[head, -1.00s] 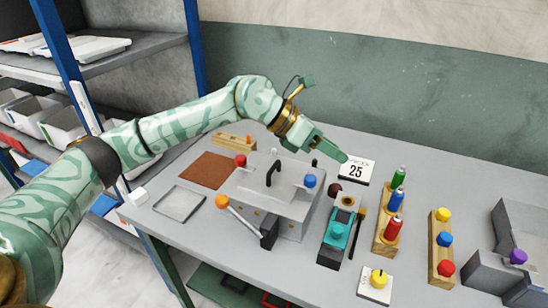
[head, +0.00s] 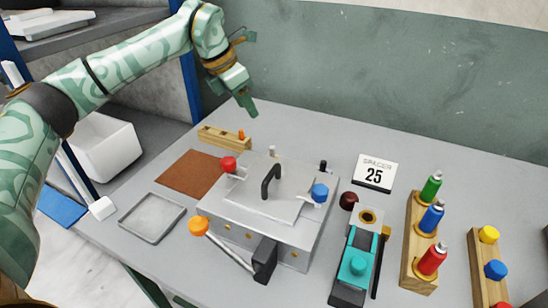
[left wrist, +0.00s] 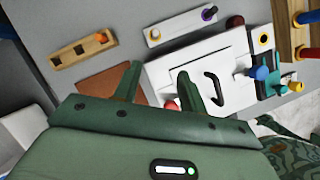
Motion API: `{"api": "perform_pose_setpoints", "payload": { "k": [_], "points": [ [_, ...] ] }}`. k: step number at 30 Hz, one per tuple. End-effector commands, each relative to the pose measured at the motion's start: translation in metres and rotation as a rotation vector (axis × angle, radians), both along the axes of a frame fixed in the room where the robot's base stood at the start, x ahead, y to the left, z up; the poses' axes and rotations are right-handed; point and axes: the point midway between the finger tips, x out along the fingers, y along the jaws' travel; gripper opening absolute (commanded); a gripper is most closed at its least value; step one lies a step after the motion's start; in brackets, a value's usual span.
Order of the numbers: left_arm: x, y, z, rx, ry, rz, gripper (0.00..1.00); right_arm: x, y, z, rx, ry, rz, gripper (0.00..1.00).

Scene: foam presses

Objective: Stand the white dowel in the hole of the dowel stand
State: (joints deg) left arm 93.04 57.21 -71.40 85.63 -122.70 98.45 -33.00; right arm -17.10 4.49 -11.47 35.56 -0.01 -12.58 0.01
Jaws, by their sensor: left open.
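A short white peg (head: 272,150), which looks like the white dowel, stands behind the press; it also shows in the left wrist view (left wrist: 154,33) on a pale strip (left wrist: 180,25) beside a dark peg (left wrist: 208,13). A wooden block (head: 216,136) lies at the back left and also shows in the left wrist view (left wrist: 70,58). It has dark holes and an orange peg at one end. I cannot tell for certain which of these is the dowel stand. My left gripper (head: 250,108) is open and empty above the back of the table; its spread fingers show in the wrist view (left wrist: 157,72).
The grey press (head: 245,205), with a black handle and coloured knobs, fills the middle. A brown mat (head: 190,172) and shallow tray (head: 152,218) lie left. A "25" sign (head: 374,173), teal device (head: 357,265) and wooden rack of coloured bottles (head: 415,245) stand right.

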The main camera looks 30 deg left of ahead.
Motion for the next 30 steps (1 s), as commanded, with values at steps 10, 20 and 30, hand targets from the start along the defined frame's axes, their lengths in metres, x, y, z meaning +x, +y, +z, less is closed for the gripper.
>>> {"api": "perform_pose_setpoints", "payload": {
  "k": [10, 20, 30],
  "points": [
    [0.015, -0.007, -0.059, 0.000, 0.019, 0.002, 0.41, -0.014, -0.002, -0.028, -0.003, 0.030, 0.001, 0.36],
    [0.038, -0.020, -0.119, 0.000, 0.015, 0.002, 0.41, -0.023, -0.003, -0.048, -0.005, 0.052, 0.002, 0.36],
    [0.052, -0.027, -0.150, -0.001, 0.016, 0.001, 0.41, -0.030, -0.003, -0.064, -0.004, 0.068, 0.001, 0.36]
  ]
}}
